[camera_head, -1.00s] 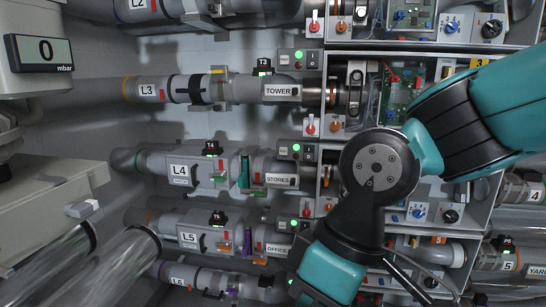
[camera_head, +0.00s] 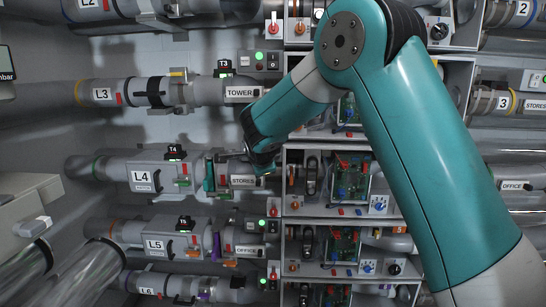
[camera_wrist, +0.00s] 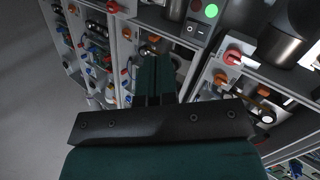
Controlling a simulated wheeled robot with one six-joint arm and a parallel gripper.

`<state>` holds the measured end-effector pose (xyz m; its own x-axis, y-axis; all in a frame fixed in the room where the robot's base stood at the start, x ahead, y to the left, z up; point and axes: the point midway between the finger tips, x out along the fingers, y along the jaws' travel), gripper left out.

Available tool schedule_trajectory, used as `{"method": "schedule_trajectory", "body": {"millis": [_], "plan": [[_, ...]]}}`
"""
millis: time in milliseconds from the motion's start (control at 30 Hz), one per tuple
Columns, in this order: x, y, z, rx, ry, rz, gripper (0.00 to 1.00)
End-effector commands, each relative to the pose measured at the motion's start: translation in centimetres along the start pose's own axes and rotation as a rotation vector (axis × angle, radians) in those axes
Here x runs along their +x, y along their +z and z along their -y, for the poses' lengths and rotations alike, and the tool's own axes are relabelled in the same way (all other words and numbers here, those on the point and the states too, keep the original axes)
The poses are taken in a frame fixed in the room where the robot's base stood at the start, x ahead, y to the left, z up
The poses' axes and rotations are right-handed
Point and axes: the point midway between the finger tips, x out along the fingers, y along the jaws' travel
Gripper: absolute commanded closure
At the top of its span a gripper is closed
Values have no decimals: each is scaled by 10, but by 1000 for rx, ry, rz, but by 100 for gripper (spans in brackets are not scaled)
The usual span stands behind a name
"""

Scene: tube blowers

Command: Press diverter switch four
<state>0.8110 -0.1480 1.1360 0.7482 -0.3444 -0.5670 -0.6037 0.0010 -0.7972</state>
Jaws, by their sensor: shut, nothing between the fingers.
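The pipe line labelled L4 (camera_head: 143,178) runs across the middle left in the head view, with its black T4 unit (camera_head: 175,152) on top and a green-banded diverter (camera_head: 209,175) beside the STORES label (camera_head: 244,181). My gripper (camera_head: 262,160) is at the right end of this line; it covers the spot where the row's switch box would show. In the wrist view my gripper (camera_wrist: 155,62) is shut and empty. A black rocker switch (camera_wrist: 193,28) with a lit green lamp (camera_wrist: 211,10) is beyond and right of the fingertips, apart from them. Its number is not readable.
A red knob (camera_wrist: 232,57) stands right of the rocker switch in the wrist view. Open cabinets with circuit boards (camera_head: 345,245) are right of the pipes. Lines L3 (camera_head: 101,94) and L5 (camera_head: 155,244) run above and below. My arm hides much of the right.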

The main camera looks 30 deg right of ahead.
Motion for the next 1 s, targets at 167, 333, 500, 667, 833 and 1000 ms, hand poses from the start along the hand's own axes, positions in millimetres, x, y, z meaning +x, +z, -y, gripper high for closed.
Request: {"method": "schedule_trajectory", "body": {"millis": [167,333,500,667,833,1000], "plan": [[41,-33,22,266,-145,-143,100],[48,-42,28,334,-190,-171,100],[48,-42,28,333,-188,-171,100],[50,-43,29,333,-187,-171,100],[70,-47,32,332,-184,-171,100],[104,-55,39,333,-184,-172,100]]}}
